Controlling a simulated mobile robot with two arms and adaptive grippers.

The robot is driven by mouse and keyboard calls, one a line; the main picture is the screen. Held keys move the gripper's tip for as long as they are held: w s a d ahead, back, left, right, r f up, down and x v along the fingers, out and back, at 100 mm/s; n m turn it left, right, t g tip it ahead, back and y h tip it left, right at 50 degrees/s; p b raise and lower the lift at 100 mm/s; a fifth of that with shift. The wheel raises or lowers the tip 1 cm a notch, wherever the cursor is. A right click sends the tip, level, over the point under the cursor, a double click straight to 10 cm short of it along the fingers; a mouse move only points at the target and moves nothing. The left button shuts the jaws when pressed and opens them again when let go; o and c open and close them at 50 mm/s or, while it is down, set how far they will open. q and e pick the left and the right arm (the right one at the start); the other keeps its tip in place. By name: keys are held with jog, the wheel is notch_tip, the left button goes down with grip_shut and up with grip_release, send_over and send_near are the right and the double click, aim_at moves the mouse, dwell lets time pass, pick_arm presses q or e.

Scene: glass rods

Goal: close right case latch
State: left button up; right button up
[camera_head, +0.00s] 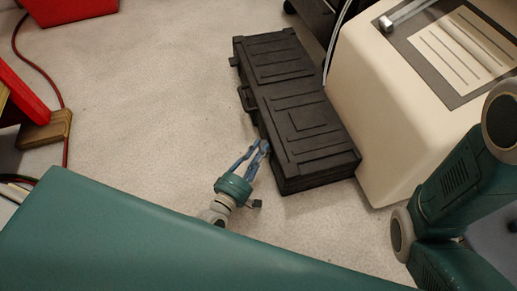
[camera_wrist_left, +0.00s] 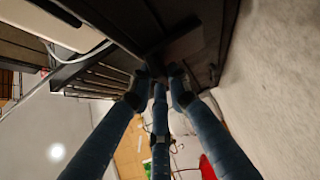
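A long black case (camera_head: 290,108) lies on the floor with its lid down. A handle (camera_head: 246,98) sits midway along its left side and a latch (camera_head: 234,61) shows near the far end. My left gripper (camera_head: 264,146) is at the near part of that side, its blue fingers against or very close to the case edge. The near latch is hidden behind the fingers. In the left wrist view the fingertips (camera_wrist_left: 160,80) meet the dark case side (camera_wrist_left: 190,45); I cannot tell if they hold anything. My right arm (camera_head: 455,200) shows at the right, its gripper out of view.
A cream-coloured machine (camera_head: 385,110) stands close along the right of the case. A red bin (camera_head: 70,8), a red cable (camera_head: 50,85) and a wooden block (camera_head: 45,130) are at the left. The floor (camera_head: 150,100) left of the case is clear.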

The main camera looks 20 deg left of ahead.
pick_arm(q)
jog(key=o, duration=0.3)
jog(key=shift+f, duration=0.1)
jog(key=shift+s, duration=0.1)
